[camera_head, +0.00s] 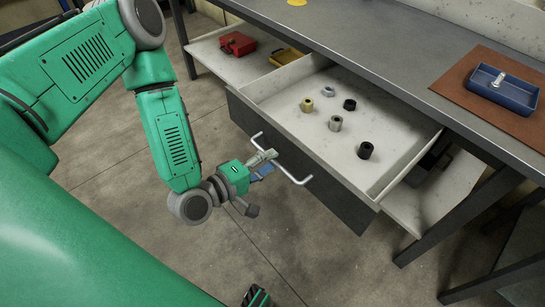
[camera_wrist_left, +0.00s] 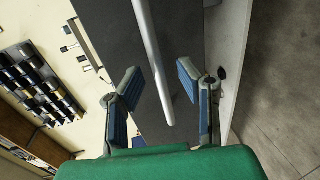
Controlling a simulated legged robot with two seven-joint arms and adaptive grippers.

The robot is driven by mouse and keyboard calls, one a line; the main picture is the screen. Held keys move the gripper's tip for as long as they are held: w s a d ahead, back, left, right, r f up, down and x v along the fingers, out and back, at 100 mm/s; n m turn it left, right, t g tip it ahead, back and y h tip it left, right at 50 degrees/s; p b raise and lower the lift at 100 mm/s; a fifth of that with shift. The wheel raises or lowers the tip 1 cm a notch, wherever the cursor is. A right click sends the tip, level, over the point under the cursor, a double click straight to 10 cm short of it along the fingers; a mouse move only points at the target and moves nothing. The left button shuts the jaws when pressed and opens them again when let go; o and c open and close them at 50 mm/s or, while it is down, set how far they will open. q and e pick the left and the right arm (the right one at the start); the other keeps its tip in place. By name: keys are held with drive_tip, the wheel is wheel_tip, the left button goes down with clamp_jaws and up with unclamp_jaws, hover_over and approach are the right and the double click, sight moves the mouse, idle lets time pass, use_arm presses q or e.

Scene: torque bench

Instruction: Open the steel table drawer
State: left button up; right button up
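The steel table drawer (camera_head: 300,172) is pulled out from under the bench, and its pale inside shows. Its bar handle (camera_head: 293,178) stands off the dark front. My left gripper (camera_head: 265,161) is at the handle. In the left wrist view its two blue-padded fingers (camera_wrist_left: 160,95) are apart, with the handle bar (camera_wrist_left: 152,62) running between them; gaps show on both sides of the bar. I cannot tell whether a finger touches it.
Several metal and black cylindrical parts (camera_head: 336,123) lie in the drawer. The steel worktop (camera_head: 375,75) carries a blue tray (camera_head: 505,92) on a brown mat (camera_head: 455,92). A red box (camera_head: 238,43) and a yellow tray (camera_head: 285,57) sit on the lower shelf. Concrete floor (camera_head: 290,235) before the drawer is clear.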

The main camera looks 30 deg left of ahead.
use_arm(q)
drive_tip(key=v, duration=1)
drive_tip(key=shift+a+f, duration=0.15)
drive_tip(key=shift+a, duration=0.2)
drive_tip(key=shift+d, duration=0.15)
drive_tip(key=s+d+f+m+g, duration=0.3)
drive_tip(key=d+f+m+g, duration=0.1)
drive_tip(key=f+m+g, duration=0.35)
drive_tip(key=s+a+f+m+g+y, duration=0.3)
drive_tip(key=s+a+m+g+y, duration=0.2)
drive_tip(key=s, duration=0.4)
drive_tip(key=shift+a+f+m+g, duration=0.3)
drive_tip(key=shift+m+g, duration=0.45)
drive_tip(key=shift+m, duration=0.3)
